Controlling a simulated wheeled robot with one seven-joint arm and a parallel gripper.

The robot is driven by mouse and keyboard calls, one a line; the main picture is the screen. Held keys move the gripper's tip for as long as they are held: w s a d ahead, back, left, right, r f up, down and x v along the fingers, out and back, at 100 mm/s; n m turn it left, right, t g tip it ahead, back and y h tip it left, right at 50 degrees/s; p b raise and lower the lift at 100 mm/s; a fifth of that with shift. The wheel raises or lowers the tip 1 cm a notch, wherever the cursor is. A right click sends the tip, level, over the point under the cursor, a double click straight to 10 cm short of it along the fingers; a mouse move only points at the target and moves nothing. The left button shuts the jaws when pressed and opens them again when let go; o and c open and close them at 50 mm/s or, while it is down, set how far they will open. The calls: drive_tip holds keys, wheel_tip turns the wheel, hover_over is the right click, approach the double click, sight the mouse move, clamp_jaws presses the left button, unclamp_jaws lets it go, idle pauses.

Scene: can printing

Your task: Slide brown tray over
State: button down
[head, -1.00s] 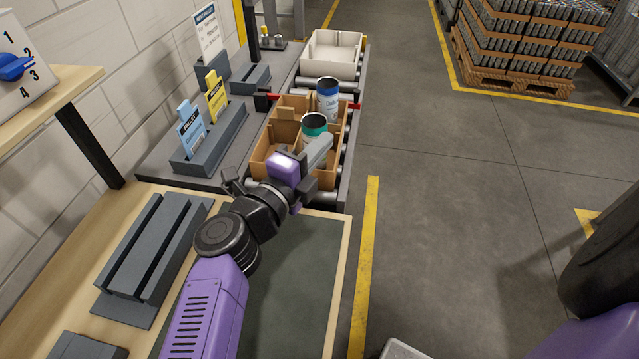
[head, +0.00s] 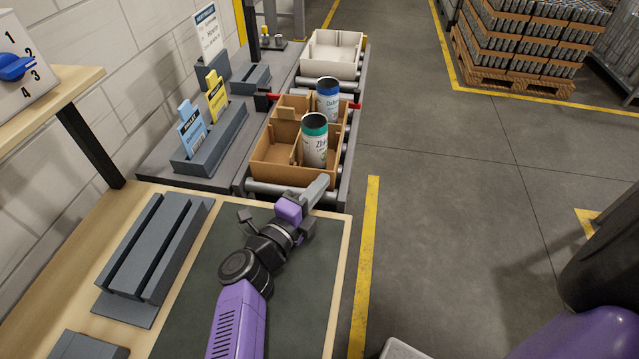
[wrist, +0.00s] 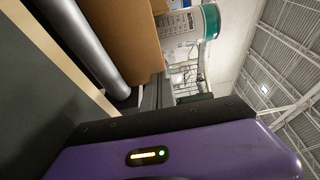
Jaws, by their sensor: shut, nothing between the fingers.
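The brown tray (head: 277,173) sits on the roller conveyor in the head view, with inner dividers. It holds a can with a green rim (head: 314,145) in its front part and a can with a blue rim (head: 327,100) towards the back. My gripper (head: 318,188) is shut and empty, just in front of the tray's near wall, over the near end of the rollers. The wrist view shows the tray's cardboard-brown wall (wrist: 125,40) and the green-rimmed can (wrist: 190,28) beside it. I cannot tell whether my gripper touches the tray.
A white tray (head: 333,72) stands at the conveyor's far end. A red-ended bar (head: 268,98) crosses near the brown tray's far part. A grey holder with blue and yellow cards (head: 212,150) stands on the left.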

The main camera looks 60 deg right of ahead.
drive_tip(key=shift+d, duration=0.1)
drive_tip(key=shift+w+d+b, duration=0.3)
drive_tip(key=shift+w+d, duration=0.35)
drive_tip(key=shift+w, duration=0.1)
wheel_tip(320, 180, up, 15)
drive_tip(key=p, duration=0.1)
drive_tip(key=w+d+b, duration=0.3)
drive_tip(key=w+d, duration=1.1)
drive_tip(key=shift+d+r, duration=0.1)
